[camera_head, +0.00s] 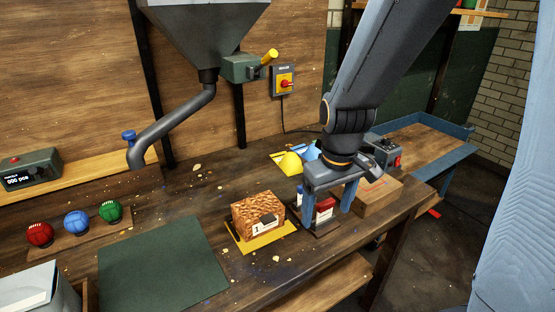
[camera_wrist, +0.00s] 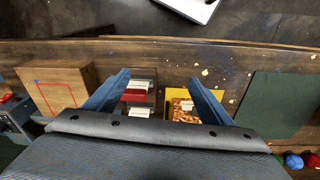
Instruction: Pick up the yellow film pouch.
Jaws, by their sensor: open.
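A brown patterned box (camera_head: 258,213) stands on a yellow mat (camera_head: 245,245) left of my gripper. A blue thing (camera_head: 311,151) is beside the yellow one. A funnel spout (camera_head: 180,122) hangs at left. The green mat (camera_head: 160,265) is bare.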

